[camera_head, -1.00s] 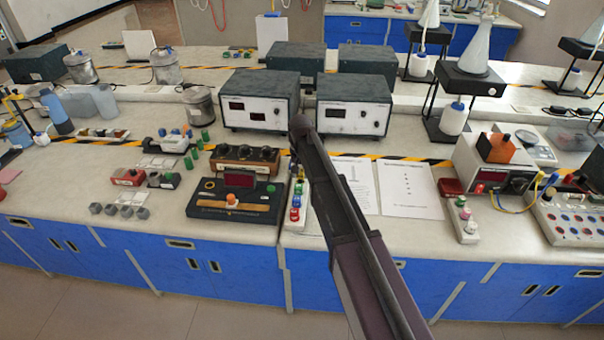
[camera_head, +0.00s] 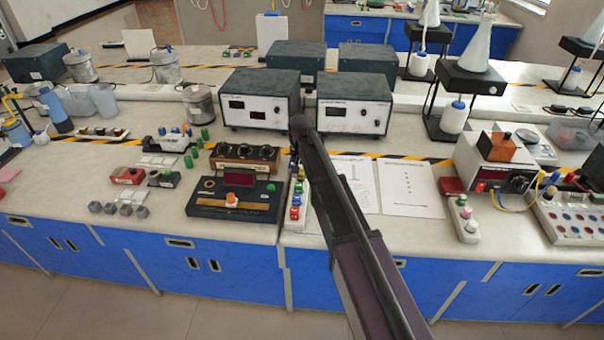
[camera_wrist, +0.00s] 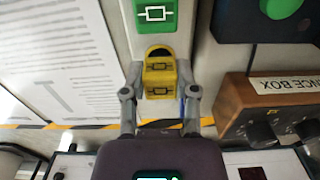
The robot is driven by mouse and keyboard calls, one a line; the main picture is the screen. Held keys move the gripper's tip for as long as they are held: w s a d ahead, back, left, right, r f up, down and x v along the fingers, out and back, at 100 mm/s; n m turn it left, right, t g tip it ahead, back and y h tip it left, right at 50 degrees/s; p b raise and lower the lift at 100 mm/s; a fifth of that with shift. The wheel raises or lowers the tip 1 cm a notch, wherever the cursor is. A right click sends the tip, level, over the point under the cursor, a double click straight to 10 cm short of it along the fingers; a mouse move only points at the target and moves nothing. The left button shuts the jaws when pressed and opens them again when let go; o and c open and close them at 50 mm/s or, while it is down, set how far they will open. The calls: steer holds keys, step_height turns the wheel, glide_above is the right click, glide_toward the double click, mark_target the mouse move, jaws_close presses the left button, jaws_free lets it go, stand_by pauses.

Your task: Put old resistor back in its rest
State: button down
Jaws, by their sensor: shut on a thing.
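A yellow block (camera_wrist: 160,80) with a resistor symbol, seemingly the old resistor, is between my gripper's fingertips (camera_wrist: 160,84) in the wrist view. The gripper is shut on its sides. The block is over or on a pale strip; I cannot tell whether it touches it. A dark rounded shape shows just beyond it. A green block (camera_wrist: 155,14) with a resistor symbol sits further along the strip. In the head view the pale strip (camera_head: 289,226) carries several coloured blocks, and my arm partly covers the area. The gripper and yellow block are not clear there.
A wooden resistance box (camera_head: 243,158) and a dark board (camera_head: 262,203) with a red display stand left of the strip. Paper sheets (camera_head: 411,190) lie right of it. Two meter units (camera_head: 354,105) stand behind. A red block (camera_head: 451,185) is further right.

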steer(key=shift+f+b, duration=0.65)
stand_by(0.4)
steer(key=shift+c, duration=1.5)
jaws_free()
steer(key=o, duration=0.3)
steer(key=shift+r, duration=0.15)
steer(key=shift+r+p, duration=3.15)
steer(key=shift+p, duration=0.15)
